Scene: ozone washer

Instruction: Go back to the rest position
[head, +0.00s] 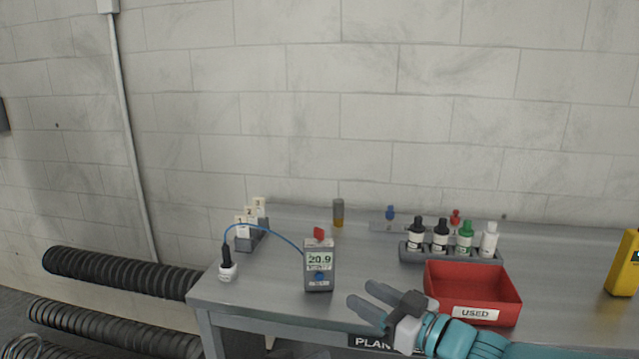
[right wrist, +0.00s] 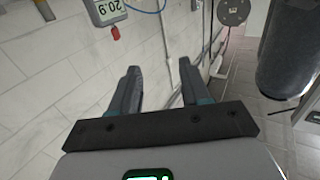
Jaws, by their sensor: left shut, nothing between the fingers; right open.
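My right gripper (head: 368,301) reaches in from the lower right in the head view. It is open, its two grey fingers pointing left, in front of the bench, below and right of the meter. In the right wrist view its fingers (right wrist: 156,90) stand apart with nothing between them. My left gripper cannot be made out in either view.
The grey bench (head: 280,265) carries a meter (head: 319,265) reading 20.9, a red USED bin (head: 472,280), a bottle rack (head: 450,253) and a numbered holder (head: 250,236). A yellow device (head: 625,263) stands at right. Black ribbed hoses (head: 120,274) lie left of the bench.

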